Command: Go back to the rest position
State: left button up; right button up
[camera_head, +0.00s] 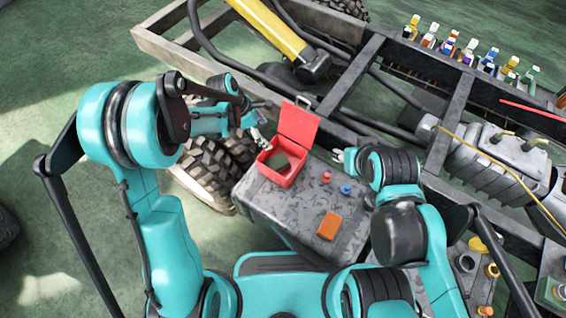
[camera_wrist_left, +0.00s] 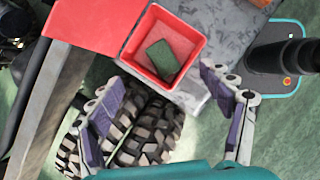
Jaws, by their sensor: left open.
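My left gripper (camera_head: 261,138) is at the left edge of an open red box in the head view. In the left wrist view its two purple-padded fingers (camera_wrist_left: 163,108) are spread wide with nothing between them. The red box (camera_head: 268,176) stands on a grey worn worktop with its lid (camera_head: 298,124) raised. A dark green block (camera_wrist_left: 163,58) lies inside the box. My right gripper (camera_head: 338,157) is on the right side above the worktop, small and partly hidden by its arm, so its jaw state is unclear.
On the worktop (camera_head: 285,214) are an orange block (camera_head: 329,226), a red knob-like piece (camera_head: 326,177) and a blue one (camera_head: 346,189). A large tyre (camera_head: 207,172) is left of it. A chassis frame (camera_head: 354,75) with several small bottles stands behind.

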pick_arm(q)
jog(key=shift+a+r, duration=0.25)
jog(key=shift+r, duration=0.35)
jog(key=s+a+r+m+t+y+b, duration=0.1)
jog(key=s+a+r+m+t, duration=0.15)
jog(key=s+r+m, duration=0.2)
jog(key=s+a+r+m+t+y, duration=0.1)
jog(key=s+a+r+m, duration=0.25)
jog(key=r, duration=0.25)
jog(key=s+a+r+m+t+y+b, duration=0.1)
jog(key=s+a+r+m+t+y, duration=0.1)
jog(key=s+a+m, duration=0.5)
jog(key=s+m+t, duration=0.1)
jog(key=s+m, duration=0.2)
jog(key=m, duration=0.1)
jog(key=shift+s+a+m, duration=0.15)
jog(key=shift+s+m, duration=0.05)
jog(key=shift+m, duration=0.2)
dwell(0.5)
